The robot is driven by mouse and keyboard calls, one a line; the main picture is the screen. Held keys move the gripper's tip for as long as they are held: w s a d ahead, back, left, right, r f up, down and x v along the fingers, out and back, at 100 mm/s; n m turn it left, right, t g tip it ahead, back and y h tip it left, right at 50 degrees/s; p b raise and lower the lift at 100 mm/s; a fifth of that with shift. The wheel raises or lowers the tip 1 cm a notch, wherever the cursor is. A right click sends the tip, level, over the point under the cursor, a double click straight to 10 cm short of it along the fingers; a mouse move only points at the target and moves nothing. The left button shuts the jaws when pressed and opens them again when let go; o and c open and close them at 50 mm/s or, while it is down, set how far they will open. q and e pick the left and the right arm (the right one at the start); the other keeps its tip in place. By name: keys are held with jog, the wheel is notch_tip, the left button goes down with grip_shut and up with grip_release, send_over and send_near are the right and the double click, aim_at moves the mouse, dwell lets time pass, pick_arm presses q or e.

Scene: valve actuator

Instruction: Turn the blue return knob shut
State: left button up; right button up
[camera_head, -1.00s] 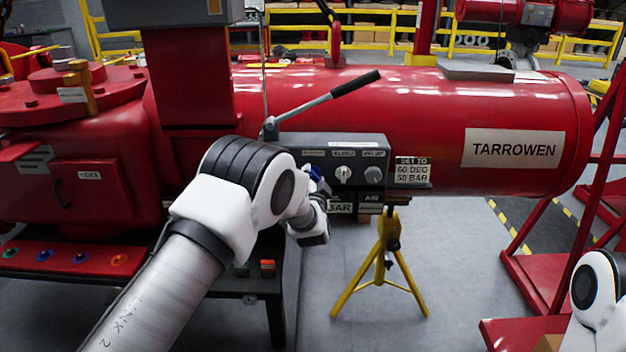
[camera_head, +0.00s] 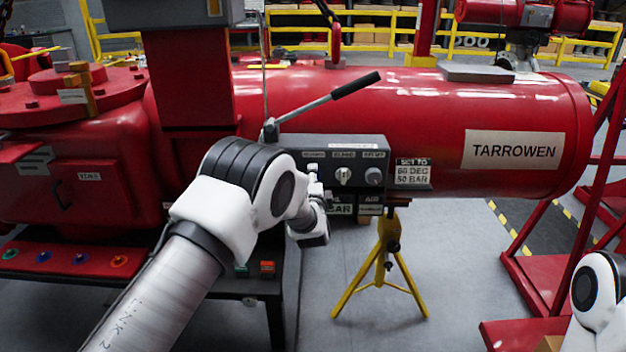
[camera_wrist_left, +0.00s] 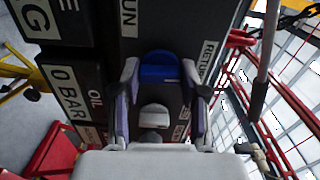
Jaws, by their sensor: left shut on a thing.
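The blue return knob (camera_wrist_left: 159,68) sits on the dark panel in the left wrist view, beside a white label reading RETURN (camera_wrist_left: 208,62). My left gripper (camera_wrist_left: 160,78) is shut on it, with one finger on each side. In the head view my left gripper (camera_head: 315,182) is at the left part of the dark control box (camera_head: 355,150). It hides the knob there. My right arm (camera_head: 598,290) shows only at the lower right edge; its gripper is out of view.
A pale selector knob (camera_head: 343,175) and a grey round knob (camera_head: 374,176) are on the box to the right of my gripper. A black-handled lever (camera_head: 330,97) rises above it. A yellow stand (camera_head: 383,262) is below. The red TARROWEN cylinder (camera_head: 420,120) lies behind.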

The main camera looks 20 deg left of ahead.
dwell(0.4)
pick_arm(q)
jog(key=o, duration=1.1)
jog(key=shift+o, duration=0.2)
jog(key=shift+s, duration=0.1)
jog(key=v, duration=1.2)
